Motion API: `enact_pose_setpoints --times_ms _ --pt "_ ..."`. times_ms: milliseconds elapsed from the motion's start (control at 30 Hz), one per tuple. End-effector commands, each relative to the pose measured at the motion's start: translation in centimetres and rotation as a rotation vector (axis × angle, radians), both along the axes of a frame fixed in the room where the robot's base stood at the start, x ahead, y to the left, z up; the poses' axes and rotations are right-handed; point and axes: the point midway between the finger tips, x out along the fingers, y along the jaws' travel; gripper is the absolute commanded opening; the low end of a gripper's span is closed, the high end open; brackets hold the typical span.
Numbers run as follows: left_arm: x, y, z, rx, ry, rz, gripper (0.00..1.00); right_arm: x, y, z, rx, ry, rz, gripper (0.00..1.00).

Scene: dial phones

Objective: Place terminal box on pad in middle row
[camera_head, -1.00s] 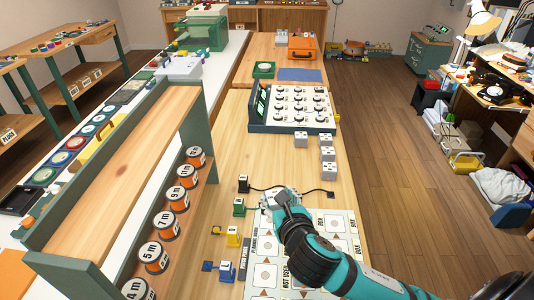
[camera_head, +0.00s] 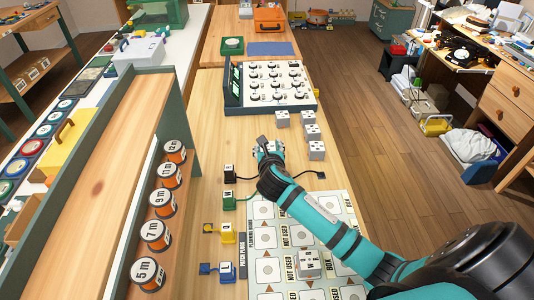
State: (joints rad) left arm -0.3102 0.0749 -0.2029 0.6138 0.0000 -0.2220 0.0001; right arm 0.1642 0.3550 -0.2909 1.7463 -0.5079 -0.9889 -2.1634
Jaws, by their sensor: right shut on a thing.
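My right gripper (camera_head: 268,150) reaches over the bench, beyond the top edge of the pad sheet. It is shut on a small white terminal box (camera_head: 262,142), mostly hidden by the fingers. The white pad sheet (camera_head: 291,212) lies at the near side of the bench, with rows of pads marked by round spots and orange arrows. A white box with lettering on top (camera_head: 309,263) stands on the sheet. My right forearm covers part of the sheet. Several loose white boxes, one of them at the right (camera_head: 316,150), stand beyond the gripper. My left gripper is out of view.
A dial panel (camera_head: 275,85) stands behind the loose boxes. Colored plug blocks, such as a green one (camera_head: 229,200), line the sheet's left side. A black cable end (camera_head: 321,175) lies right of the gripper. A rack with orange reels (camera_head: 161,202) borders the left.

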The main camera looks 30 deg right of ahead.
Motion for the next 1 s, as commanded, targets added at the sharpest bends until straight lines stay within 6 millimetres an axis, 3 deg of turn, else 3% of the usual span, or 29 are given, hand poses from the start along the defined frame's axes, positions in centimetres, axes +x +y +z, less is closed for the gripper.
enact_pose_setpoints --times_ms 100,200,433,600,800,833,1000 --pt "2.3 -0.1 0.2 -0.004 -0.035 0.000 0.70 1.2 -0.5 -0.1 -0.001 0.000 0.000 0.13" --pt "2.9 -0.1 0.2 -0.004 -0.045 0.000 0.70 1.4 -0.5 -0.4 0.000 0.001 0.000 0.13" --pt "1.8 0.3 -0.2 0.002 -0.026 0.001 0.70 1.3 -0.4 -3.5 0.002 0.004 0.000 0.13" --pt "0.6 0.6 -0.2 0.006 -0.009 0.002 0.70 1.3 -0.5 -3.6 0.000 0.000 0.001 0.13" --pt "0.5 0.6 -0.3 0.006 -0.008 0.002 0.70 1.3 -0.5 -3.9 -0.001 0.002 0.002 0.13" --pt "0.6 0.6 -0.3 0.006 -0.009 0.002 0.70 1.3 -0.5 -4.0 0.000 0.001 0.001 0.48" --pt "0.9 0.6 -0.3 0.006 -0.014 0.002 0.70 1.3 -0.5 -3.9 0.000 0.001 0.001 0.70"
